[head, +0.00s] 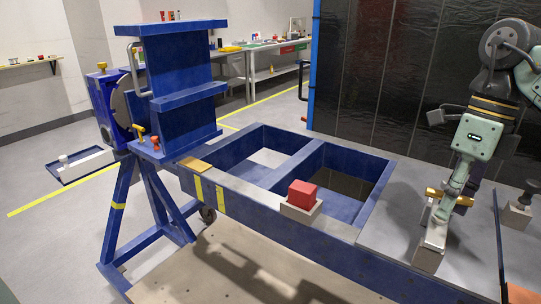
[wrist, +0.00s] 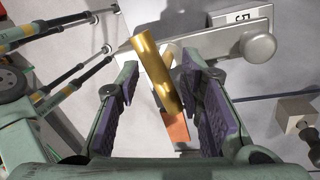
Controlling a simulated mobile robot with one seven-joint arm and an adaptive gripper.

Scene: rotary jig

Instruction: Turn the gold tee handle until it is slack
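The gold tee handle (wrist: 158,78) is a smooth gold bar. In the wrist view it lies slanted between the two purple-padded fingers of my gripper (wrist: 160,66). In the head view the gold handle (head: 433,192) shows at the right, partly hidden behind my gripper (head: 447,207), above a pale grey block (head: 430,257). The handle's stem is mostly hidden.
In the wrist view a grey arm with a rounded end (wrist: 250,45) is beside the handle, and an orange piece (wrist: 177,127) lies below. In the head view a red block (head: 302,193) sits on the blue frame (head: 255,205). Smaller gold handles (head: 138,131) are on the left fixture.

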